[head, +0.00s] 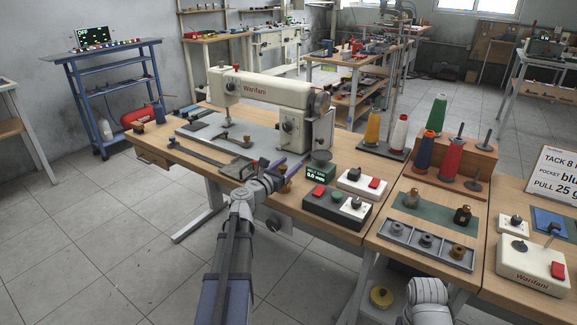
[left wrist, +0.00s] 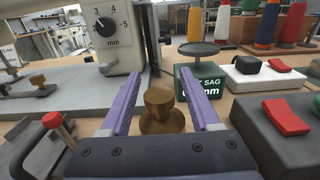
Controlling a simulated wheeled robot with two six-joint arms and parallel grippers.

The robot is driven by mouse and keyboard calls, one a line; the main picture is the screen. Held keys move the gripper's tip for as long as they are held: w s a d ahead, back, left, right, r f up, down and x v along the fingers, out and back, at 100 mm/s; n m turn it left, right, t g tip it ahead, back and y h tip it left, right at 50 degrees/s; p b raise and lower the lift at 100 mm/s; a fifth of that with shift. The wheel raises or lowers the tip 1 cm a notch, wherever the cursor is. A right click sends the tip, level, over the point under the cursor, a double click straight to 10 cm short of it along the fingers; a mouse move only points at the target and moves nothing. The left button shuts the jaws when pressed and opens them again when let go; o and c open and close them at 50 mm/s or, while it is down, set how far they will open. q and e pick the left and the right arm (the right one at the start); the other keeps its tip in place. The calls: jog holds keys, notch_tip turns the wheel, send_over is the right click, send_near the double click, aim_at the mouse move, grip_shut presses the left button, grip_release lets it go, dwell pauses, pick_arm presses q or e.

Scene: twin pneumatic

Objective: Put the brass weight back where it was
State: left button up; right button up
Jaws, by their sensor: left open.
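A brass weight (left wrist: 162,112), rounded with a knob on top, stands upright on the wooden sewing table in the left wrist view. In the head view the brass weight (head: 285,186) is partly hidden by my gripper. My left gripper (head: 288,166) is open, its two purple fingers on either side of the weight. In the left wrist view there are gaps between the fingers and its knob. A gauge (head: 319,172) with a green "SAG" display and a dark round pan (left wrist: 199,48) on top stands just beyond. My right gripper is not in view.
A sewing machine (head: 270,92) stands behind the gripper. Button boxes (head: 336,209) are close on the right. On the right-hand table are a green mat (head: 436,211) with two small knobbed items, a grey tray (head: 400,236) of bobbins, and thread cones (head: 373,128).

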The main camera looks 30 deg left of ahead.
pick_arm(q)
jog(key=shift+r, duration=0.1)
jog(key=shift+s, duration=0.3)
jog(key=s+a, duration=0.1)
jog(key=s, duration=1)
jog(key=shift+s, duration=0.2)
dwell(1.4)
